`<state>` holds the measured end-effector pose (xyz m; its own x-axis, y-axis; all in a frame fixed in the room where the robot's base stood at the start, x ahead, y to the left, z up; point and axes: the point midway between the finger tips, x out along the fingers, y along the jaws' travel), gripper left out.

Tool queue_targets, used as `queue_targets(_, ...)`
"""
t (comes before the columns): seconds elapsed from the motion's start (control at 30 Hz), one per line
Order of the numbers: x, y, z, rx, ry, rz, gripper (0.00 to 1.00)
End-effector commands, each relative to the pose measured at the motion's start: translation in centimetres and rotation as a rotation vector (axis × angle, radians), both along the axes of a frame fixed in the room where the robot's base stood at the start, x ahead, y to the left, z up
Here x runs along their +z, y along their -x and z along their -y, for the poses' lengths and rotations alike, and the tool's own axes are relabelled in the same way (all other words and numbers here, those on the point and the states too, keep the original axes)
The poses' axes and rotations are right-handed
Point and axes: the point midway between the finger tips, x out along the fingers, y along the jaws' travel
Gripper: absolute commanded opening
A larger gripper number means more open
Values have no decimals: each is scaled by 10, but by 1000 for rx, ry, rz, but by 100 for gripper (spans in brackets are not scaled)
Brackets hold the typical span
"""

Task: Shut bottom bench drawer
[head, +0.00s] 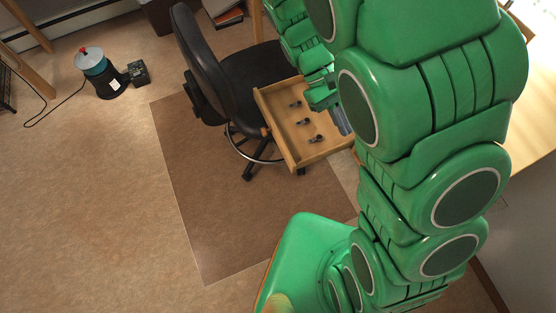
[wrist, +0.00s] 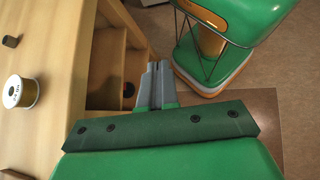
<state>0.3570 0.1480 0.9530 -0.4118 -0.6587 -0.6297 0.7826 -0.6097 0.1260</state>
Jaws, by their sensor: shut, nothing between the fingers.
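An open wooden bench drawer (head: 284,124) sticks out to the left in the head view, with a round knob on its front and several small dark items inside. Whether it is the bottom drawer cannot be told there. My gripper (head: 343,122) is by the drawer's right part, partly hidden by my green arm. In the wrist view, my gripper (wrist: 156,75) has its grey fingers together and empty, beside wooden compartments (wrist: 104,65) of the bench. Contact with the wood cannot be told. My arm hides most of the bench in the head view.
A black office chair (head: 205,70) stands close to the drawer's left and back. A brown mat (head: 205,190) covers the floor in front. A spool (wrist: 20,92) sits on the wood at left in the wrist view.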

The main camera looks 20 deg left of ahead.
Motion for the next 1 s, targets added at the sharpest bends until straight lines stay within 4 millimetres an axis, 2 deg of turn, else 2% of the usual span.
queue_targets(0.37, -54, 4, -46, 202, 117, -103, 0)
queue_targets(0.7, -105, 18, -85, 393, 231, -182, 0)
queue_targets(1.0, -143, 24, -120, 593, 356, -193, 0)
